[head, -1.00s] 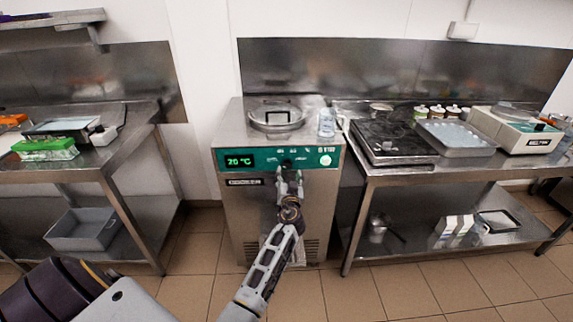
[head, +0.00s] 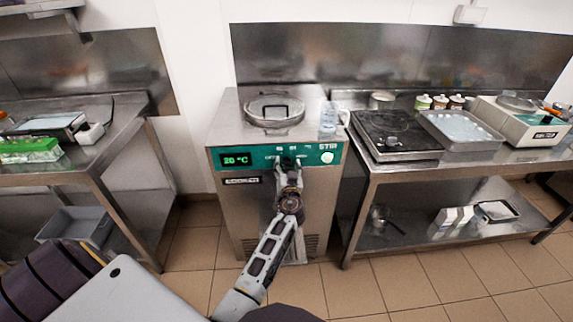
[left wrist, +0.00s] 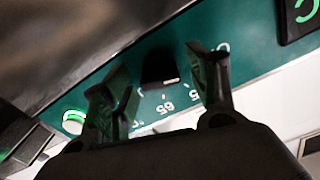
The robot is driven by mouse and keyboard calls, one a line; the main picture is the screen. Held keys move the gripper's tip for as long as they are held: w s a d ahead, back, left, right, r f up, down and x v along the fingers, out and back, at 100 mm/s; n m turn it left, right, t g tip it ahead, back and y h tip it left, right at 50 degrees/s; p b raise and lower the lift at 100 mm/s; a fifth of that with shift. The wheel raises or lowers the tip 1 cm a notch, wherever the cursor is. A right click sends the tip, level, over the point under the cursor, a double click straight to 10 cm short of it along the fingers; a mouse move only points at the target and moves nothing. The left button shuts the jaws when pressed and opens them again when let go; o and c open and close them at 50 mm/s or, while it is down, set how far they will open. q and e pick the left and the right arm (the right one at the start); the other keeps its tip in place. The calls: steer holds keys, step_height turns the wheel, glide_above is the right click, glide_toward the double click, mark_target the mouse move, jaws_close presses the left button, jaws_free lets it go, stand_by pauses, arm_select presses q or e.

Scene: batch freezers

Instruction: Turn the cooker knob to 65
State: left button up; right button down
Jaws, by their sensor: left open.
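The cooker (head: 228,208) is a steel cabinet with a green front panel and a display reading 20 °C (head: 237,160). Its dark knob (left wrist: 160,66) sits on the green panel in the left wrist view. The printed 65 (left wrist: 165,107) shows beside the knob, and other marks are partly hidden by my fingers. My left gripper (left wrist: 163,88) is open, with one finger on each side of the knob and visible gaps between. In the head view my left gripper (head: 289,172) is in front of the panel and covers part of the knob area. My right gripper is not in view.
A lidded pot opening (head: 273,110) and a clear jug (head: 329,117) are on top of the cooker. A steel table (head: 390,167) with a hob (head: 397,134) and tray (head: 462,130) stands at right. Another table (head: 120,140) stands at left. A round light button (head: 327,158) is right of the knob.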

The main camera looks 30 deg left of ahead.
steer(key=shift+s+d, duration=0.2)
arm_select(q)
steer(key=c, duration=1)
